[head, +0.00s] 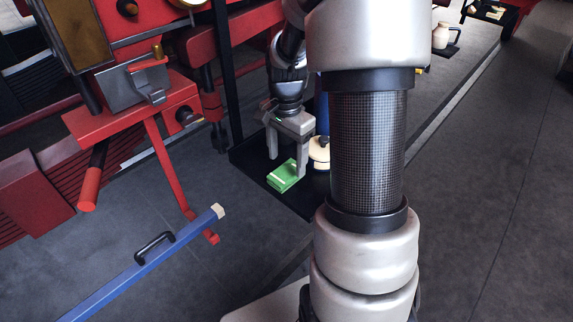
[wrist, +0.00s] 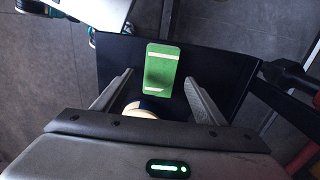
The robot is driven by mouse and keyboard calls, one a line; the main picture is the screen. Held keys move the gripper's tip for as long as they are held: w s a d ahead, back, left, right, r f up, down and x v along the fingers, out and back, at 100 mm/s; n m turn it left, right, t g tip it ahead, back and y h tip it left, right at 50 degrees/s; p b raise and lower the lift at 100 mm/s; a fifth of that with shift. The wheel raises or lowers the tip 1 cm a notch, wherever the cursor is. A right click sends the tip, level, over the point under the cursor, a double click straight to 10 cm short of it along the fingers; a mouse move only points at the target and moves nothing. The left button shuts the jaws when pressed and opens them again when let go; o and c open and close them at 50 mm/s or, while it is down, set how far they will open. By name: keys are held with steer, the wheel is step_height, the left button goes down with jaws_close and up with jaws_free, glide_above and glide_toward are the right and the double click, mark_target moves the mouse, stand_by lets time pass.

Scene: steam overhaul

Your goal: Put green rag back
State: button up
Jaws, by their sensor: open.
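The green rag (head: 284,176) is a folded green pad with pale stripes. It lies flat on a black tray or shelf (head: 253,165). In the wrist view the rag (wrist: 161,70) lies ahead of the fingertips, between their lines, on the black surface (wrist: 118,62). My gripper (head: 287,165) points down over the rag with its fingers spread, one on each side in the head view. In the wrist view my gripper (wrist: 160,76) is open, and nothing is between the fingers. I cannot tell whether a finger touches the rag.
A cream-and-blue container (head: 320,152) stands close to the right finger. Red machinery (head: 130,110) with levers rises on the left. A blue bar with a black handle (head: 150,258) is at the lower left. Grey floor (head: 480,190) is clear on the right.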

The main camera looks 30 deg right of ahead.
mark_target(287, 172)
step_height(287, 172, up, 8)
steer(key=shift+r+p, duration=0.2)
steer(key=shift+p, duration=0.15)
